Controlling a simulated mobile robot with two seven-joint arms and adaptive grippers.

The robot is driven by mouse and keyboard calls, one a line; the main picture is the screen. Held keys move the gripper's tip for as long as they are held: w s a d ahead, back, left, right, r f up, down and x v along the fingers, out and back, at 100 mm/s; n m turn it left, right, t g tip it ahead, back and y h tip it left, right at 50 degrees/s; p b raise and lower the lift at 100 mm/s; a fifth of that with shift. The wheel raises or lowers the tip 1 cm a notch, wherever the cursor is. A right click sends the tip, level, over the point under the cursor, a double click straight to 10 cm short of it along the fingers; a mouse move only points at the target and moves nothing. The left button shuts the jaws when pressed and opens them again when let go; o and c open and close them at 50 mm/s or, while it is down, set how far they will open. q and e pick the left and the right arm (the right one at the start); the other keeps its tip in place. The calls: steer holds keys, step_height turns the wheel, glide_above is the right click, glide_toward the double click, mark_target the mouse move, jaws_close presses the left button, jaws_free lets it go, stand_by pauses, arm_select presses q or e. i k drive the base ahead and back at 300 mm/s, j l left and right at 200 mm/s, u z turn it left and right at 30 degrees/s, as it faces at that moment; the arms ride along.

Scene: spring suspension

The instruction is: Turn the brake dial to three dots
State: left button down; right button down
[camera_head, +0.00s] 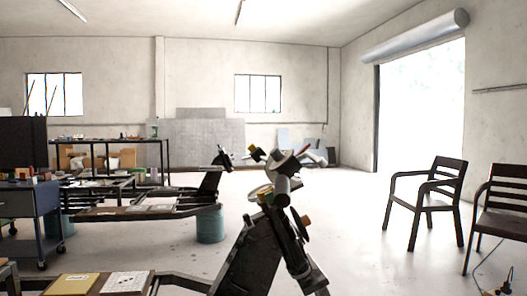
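A dark tilted stand (248,258) rises in the lower middle of the head view. On top it carries a grey cylinder (282,190), pale discs and small yellow and red parts. A dark round disc (300,224) with a small yellow part sits on its right side. I cannot tell which of these parts, if any, is the brake dial, and no dot marks on it are readable. Neither of my grippers can be made out in this view.
A low bench at the bottom left holds a yellow panel (75,284) and a white dotted sheet (125,282). A similar stand (212,178) and a teal drum (210,224) are behind. Two dark chairs, the nearer-to-centre one (428,203), stand right. Floor between is clear.

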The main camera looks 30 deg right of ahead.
mark_target(276, 154)
steer(key=j+z, duration=0.15)
steer(key=z, duration=0.25)
steer(key=j+z, duration=0.1)
steer(key=z, duration=0.35)
steer(key=j+z, duration=0.1)
steer(key=z, duration=0.3)
steer(key=i+l, duration=0.1)
steer(key=l, duration=0.65)
steer(key=i, duration=0.05)
